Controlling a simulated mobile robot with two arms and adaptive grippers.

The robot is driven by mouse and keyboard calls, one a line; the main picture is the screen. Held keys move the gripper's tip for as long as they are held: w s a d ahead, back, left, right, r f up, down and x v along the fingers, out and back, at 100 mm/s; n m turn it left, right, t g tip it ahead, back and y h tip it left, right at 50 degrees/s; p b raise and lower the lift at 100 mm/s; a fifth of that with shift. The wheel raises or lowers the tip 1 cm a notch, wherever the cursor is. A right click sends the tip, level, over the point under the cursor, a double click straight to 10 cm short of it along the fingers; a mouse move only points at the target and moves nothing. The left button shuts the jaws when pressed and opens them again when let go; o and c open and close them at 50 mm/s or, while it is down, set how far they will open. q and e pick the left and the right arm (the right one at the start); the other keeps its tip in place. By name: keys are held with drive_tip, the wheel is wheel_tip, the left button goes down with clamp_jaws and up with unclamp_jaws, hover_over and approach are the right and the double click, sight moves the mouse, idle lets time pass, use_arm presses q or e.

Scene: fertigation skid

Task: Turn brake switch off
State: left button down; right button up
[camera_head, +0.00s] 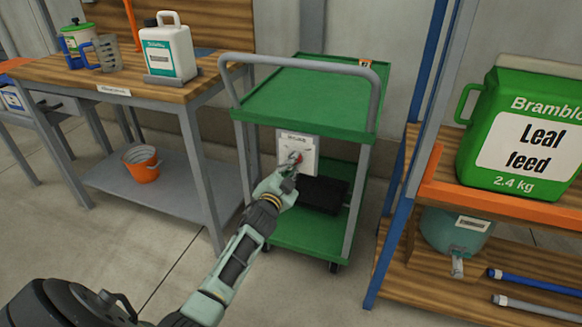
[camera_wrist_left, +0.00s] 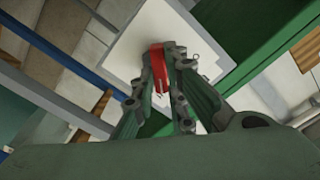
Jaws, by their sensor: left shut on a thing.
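The brake switch is a white panel (camera_head: 297,148) with a red knob (camera_head: 297,158), mounted on the front of the green cart (camera_head: 310,100) below its top shelf. In the head view my left gripper (camera_head: 290,172) reaches up to the knob from below. In the left wrist view the white panel (camera_wrist_left: 130,40) lies behind the fingers, and the red knob (camera_wrist_left: 158,62) sits between the fingertips of my left gripper (camera_wrist_left: 165,65). The fingers are shut on the red knob. The markings on the panel are too small to read. My right gripper is not in view.
A wooden workbench (camera_head: 120,80) with a white jug (camera_head: 170,50) stands left of the cart. An orange bucket (camera_head: 141,163) is on its lower shelf. A rack with a green Leaf feed container (camera_head: 480,150) is at the right. A black box (camera_head: 322,194) is on the cart's lower shelf.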

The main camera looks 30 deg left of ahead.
use_arm(q)
drive_tip(key=shift+f+m, duration=0.1)
drive_tip(key=shift+m, duration=0.2)
idle(0.4)
drive_tip(key=c, duration=1.8)
unclamp_jaws()
drive_tip(key=shift+o, duration=0.2)
drive_tip(key=shift+s+d, duration=0.1)
drive_tip(key=v, duration=1.1)
drive_tip(key=shift+s, duration=0.4)
